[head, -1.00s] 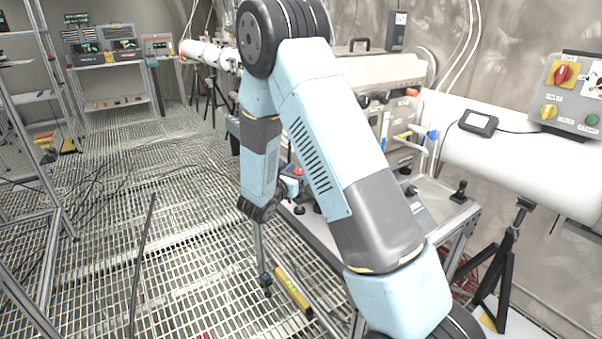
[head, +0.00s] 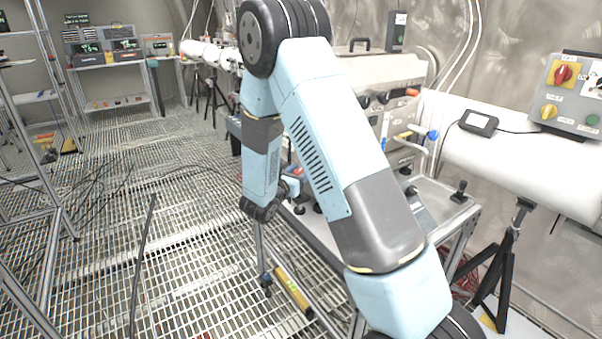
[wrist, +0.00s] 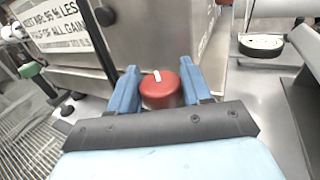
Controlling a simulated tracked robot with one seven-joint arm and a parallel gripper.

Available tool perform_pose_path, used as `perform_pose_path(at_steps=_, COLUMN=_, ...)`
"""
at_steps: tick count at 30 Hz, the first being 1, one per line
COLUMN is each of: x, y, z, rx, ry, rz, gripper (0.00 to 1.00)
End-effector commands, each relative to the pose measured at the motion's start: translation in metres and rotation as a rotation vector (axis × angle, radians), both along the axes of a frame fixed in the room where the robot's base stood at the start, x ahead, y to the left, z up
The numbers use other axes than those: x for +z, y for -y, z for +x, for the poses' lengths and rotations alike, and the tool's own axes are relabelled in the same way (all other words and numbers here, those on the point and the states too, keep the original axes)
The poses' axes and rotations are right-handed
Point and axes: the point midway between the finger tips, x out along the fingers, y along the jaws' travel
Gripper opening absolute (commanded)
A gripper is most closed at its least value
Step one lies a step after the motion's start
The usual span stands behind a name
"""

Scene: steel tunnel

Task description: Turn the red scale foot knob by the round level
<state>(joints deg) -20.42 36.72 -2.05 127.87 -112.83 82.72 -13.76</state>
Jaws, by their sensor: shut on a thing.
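The red scale foot knob (wrist: 161,90) is in the middle of the wrist view, a round red knob with a white mark on top. My gripper (wrist: 160,84) has its two blue fingers on either side of the knob, shut on it. The white mark points nearly away from me, tilted slightly left. In the head view my arm hides the knob. A round white-topped piece with a dark rim (wrist: 262,44) stands at the upper right of the wrist view; I cannot tell whether it is the round level.
A steel housing with a printed label (wrist: 62,28) stands close behind and left of the knob. In the head view a grey control box (head: 572,95) sits on a white pipe at right. A yellow bar (head: 293,291) lies by the bench. The grated floor at left is mostly open.

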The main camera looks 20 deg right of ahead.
Motion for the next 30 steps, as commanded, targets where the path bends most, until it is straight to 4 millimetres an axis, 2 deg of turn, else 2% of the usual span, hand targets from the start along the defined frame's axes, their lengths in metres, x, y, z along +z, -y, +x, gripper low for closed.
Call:
perform_pose_path(at_steps=12, x=0.0017, y=-0.0015, z=0.0019, rx=0.217, ry=0.003, rz=-0.001, gripper=0.18)
perform_pose_path(at_steps=25, x=0.0019, y=-0.0027, z=0.0023, rx=0.248, ry=0.006, rz=0.001, gripper=0.18)
perform_pose_path(at_steps=26, x=0.0019, y=-0.0027, z=0.0024, rx=0.248, ry=0.006, rz=0.001, gripper=0.51)
perform_pose_path(at_steps=30, x=0.0015, y=-0.0021, z=0.0019, rx=0.246, ry=0.004, rz=0.001, gripper=0.64)
